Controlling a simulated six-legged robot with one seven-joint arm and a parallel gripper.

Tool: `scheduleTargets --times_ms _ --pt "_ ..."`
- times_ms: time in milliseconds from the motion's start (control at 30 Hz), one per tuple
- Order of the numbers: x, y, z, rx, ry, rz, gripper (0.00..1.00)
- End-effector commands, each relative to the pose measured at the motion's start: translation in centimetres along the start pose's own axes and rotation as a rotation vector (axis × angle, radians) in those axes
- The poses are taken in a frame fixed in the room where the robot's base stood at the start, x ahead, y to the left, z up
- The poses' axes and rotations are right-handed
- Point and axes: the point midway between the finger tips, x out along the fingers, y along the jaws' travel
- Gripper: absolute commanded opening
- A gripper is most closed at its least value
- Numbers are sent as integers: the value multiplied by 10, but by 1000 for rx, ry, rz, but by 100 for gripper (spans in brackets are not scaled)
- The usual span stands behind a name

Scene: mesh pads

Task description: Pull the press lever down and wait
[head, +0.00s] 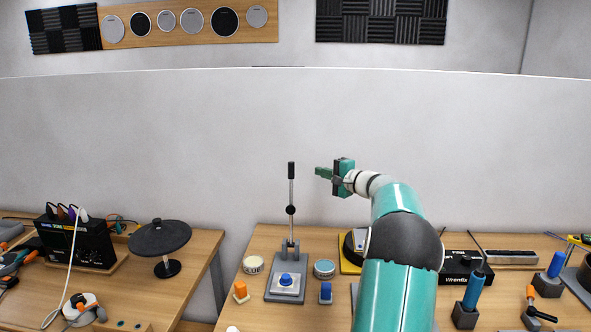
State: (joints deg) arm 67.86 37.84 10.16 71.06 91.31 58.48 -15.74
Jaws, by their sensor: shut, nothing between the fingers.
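The press (285,287) stands on the wooden table in front of me, with a grey base and a blue knob on it. Its lever (291,200) is a thin upright rod with a black grip at the top and a black ball partway down. My gripper (319,172) is in the air to the right of the lever's top, pointing left. It is shut and empty, and looks apart from the lever; the depth between them is hard to judge.
A black round stand (160,238) is on the left table. Tools crowd the right side. A gap separates the tables.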

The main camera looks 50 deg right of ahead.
Motion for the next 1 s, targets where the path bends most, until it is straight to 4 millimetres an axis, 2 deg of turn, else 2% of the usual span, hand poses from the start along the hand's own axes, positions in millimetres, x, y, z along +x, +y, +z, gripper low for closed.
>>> scheduleTargets --times_ms 233,367,467,700,1000 --pt "-2 0 0 0 -1 0 0" --pt "5 0 0 -1 -3 0 0" --pt "18 0 0 -1 -2 0 0" --pt "63 1 0 -1 -4 1 0" --pt "99 0 1 -1 -3 0 0"
